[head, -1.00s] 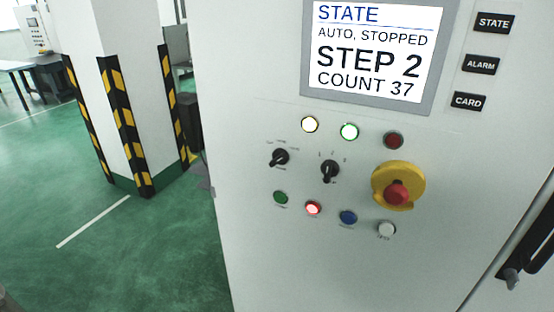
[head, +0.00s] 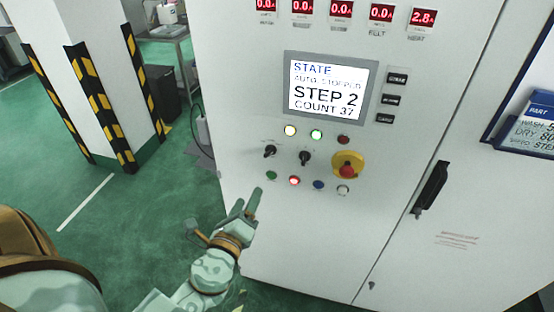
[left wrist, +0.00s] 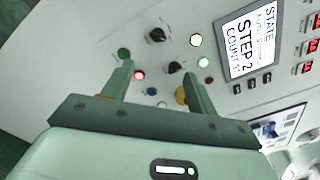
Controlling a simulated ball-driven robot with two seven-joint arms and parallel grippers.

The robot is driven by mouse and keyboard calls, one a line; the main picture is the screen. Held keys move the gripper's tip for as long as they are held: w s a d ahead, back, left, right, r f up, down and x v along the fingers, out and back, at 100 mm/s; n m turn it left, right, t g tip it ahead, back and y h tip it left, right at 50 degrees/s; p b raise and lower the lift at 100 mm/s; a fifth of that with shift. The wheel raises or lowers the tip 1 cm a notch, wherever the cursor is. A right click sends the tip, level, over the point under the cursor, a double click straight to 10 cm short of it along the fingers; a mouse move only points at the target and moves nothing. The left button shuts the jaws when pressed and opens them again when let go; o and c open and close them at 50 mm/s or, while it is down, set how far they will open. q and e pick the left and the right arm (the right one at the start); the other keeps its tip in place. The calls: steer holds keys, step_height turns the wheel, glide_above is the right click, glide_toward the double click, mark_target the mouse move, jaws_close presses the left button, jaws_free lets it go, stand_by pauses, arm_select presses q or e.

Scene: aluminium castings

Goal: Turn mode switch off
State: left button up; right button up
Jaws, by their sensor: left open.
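Two black rotary switches sit on the white cabinet's panel below the lamps. The left one (head: 270,151) has small labels around it, too small to read; its handle is tilted. The right one (head: 304,158) is beside it. I cannot read which is labelled mode. Both also show in the left wrist view, the left one (left wrist: 156,35) and the right one (left wrist: 176,67). My left gripper (head: 247,202) is open and empty, low and left of the switches, apart from them. In the left wrist view its fingers (left wrist: 158,80) point towards the panel. My right gripper is out of view.
The screen (head: 326,87) reads AUTO, STOPPED, STEP 2. A row of push-buttons, including a lit red one (head: 294,181), lies below the switches. A red emergency stop (head: 347,171) on yellow is to their right. A black door handle (head: 431,187) stands out further right.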

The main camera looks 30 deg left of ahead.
arm_select(q)
steer(key=w, duration=0.1)
steer(key=p, duration=0.3)
glide_toward(268, 155)
steer(key=shift+m, duration=0.3)
steer(key=x, duration=0.8)
steer(key=shift+w+r, duration=0.1)
steer(key=shift+w, duration=0.15)
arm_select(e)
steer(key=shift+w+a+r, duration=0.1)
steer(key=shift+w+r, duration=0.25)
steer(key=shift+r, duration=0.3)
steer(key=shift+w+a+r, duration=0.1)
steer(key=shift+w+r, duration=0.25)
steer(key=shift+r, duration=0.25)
arm_select(q)
steer(key=shift+c, duration=0.4)
steer(key=c, duration=0.9)
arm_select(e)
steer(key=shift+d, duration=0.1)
